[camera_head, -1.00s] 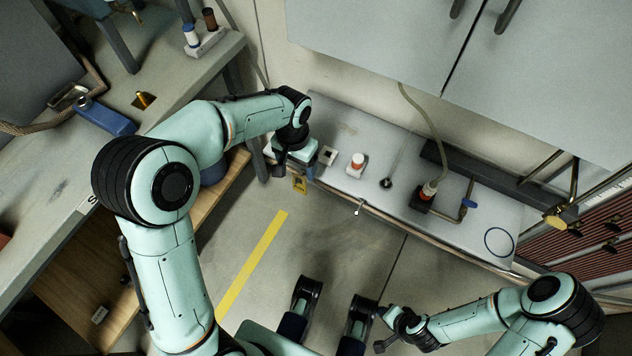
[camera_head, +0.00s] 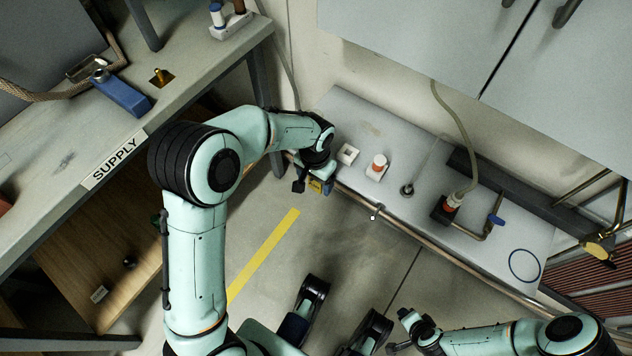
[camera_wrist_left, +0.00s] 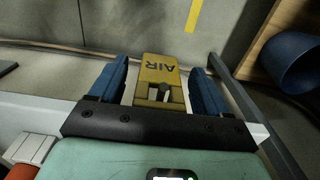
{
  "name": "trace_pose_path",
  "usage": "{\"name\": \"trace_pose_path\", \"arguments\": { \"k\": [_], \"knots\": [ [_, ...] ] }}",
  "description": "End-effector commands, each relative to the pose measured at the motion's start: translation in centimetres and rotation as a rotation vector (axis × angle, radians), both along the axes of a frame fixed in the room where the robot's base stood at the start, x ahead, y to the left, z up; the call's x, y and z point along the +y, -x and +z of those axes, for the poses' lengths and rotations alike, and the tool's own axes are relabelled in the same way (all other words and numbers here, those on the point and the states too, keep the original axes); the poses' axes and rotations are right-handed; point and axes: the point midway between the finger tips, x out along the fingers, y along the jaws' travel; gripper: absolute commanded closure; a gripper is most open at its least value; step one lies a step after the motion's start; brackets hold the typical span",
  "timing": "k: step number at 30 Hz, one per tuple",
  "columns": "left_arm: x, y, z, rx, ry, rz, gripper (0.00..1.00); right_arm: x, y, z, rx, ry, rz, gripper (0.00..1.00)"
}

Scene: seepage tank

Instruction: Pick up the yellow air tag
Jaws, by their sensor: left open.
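The yellow air tag (camera_head: 316,186) is by the left end of the grey bench, partly covered by my left gripper in the head view. In the left wrist view the tag (camera_wrist_left: 159,70) shows the dark letters AIR and a notched end nearest the gripper. My left gripper (camera_wrist_left: 158,85) is open, with one blue finger on each side of the tag and a visible gap at both sides. In the head view the left gripper (camera_head: 314,184) is small and partly hidden. My right gripper (camera_head: 402,330) is at the lower right, away from the tag; its jaws are unclear.
The grey bench (camera_head: 400,190) carries a white-and-orange item (camera_head: 377,166), a white square block (camera_head: 347,153) and a hose fitting (camera_head: 447,207). A rail (camera_head: 400,222) runs along its front edge. The supply table (camera_head: 60,190) is at left. A blue round container (camera_wrist_left: 292,62) is at right in the wrist view.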

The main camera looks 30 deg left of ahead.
Motion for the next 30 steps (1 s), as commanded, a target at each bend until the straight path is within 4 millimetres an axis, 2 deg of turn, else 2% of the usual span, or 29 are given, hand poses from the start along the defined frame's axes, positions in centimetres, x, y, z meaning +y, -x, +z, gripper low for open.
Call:
{"name": "trace_pose_path", "arguments": {
  "k": [1, 3, 9, 10, 15, 25, 30],
  "knots": [
    [0.0, 0.1, -1.0, 0.003, 0.000, 0.000, 0.23, -0.1, 0.5, -0.7, 0.016, 0.000, -0.001, 0.53],
    [0.0, 0.0, -1.5, 0.002, 0.000, 0.000, 0.23, -0.1, 0.8, -1.0, 0.028, -0.001, -0.003, 0.53],
    [0.0, 0.0, -1.5, -0.001, 0.000, 0.000, 0.23, -0.2, 0.9, -0.9, 0.030, 0.000, -0.002, 0.53],
    [0.0, 0.0, -1.5, 0.000, 0.000, 0.000, 0.27, -0.2, 0.9, -0.9, 0.030, 0.000, -0.002, 0.53],
    [0.0, 0.0, -1.5, 0.000, 0.000, 0.000, 0.82, -0.2, 0.9, -0.9, 0.030, 0.000, -0.002, 0.53],
    [0.0, 0.0, -1.3, 0.000, 0.000, 0.000, 0.82, -0.2, 0.8, -0.8, 0.028, -0.001, -0.003, 0.53],
    [0.0, 0.1, -0.3, -0.001, 0.000, 0.000, 0.82, 0.0, 0.2, 0.1, 0.004, 0.000, -0.001, 0.53]
  ]
}}
